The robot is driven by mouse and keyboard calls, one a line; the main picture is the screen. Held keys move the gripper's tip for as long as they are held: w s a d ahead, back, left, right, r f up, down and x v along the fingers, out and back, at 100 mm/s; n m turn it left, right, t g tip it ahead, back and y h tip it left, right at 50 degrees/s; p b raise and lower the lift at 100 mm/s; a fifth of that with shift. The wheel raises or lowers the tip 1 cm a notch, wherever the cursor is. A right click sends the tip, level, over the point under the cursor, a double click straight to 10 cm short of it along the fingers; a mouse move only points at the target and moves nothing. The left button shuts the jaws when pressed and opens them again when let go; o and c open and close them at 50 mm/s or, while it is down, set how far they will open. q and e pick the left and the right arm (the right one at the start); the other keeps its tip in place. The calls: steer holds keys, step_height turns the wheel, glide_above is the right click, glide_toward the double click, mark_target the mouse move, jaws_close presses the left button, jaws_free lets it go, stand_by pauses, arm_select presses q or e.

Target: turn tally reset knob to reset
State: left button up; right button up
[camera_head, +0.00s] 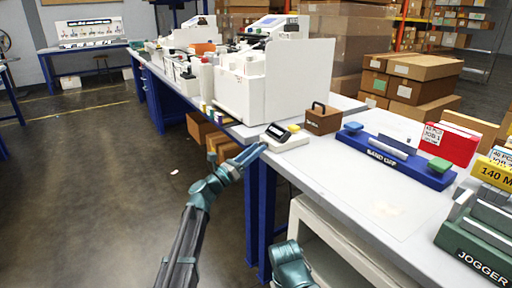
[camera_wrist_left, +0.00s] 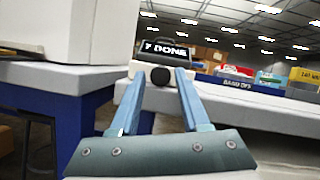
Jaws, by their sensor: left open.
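The round black reset knob (camera_wrist_left: 160,76) sits on the counter's front face below the display. My left gripper (camera_head: 250,154) is open just left of the counter. In the left wrist view the blue fingers of this gripper (camera_wrist_left: 159,84) point at the knob, one on each side of it in the picture. Contact with the knob cannot be told.
A brown box with a handle (camera_head: 322,119) stands right behind the counter. A blue "BAND OFF" unit (camera_head: 395,158) and a green "JOGGER" (camera_head: 480,250) are farther right. A tall white machine (camera_head: 290,85) stands behind. The table middle (camera_head: 375,205) is clear.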

arm_select(q)
steer(key=shift+w+d+r, duration=0.1)
steer(key=shift+d, duration=0.05)
jaws_close()
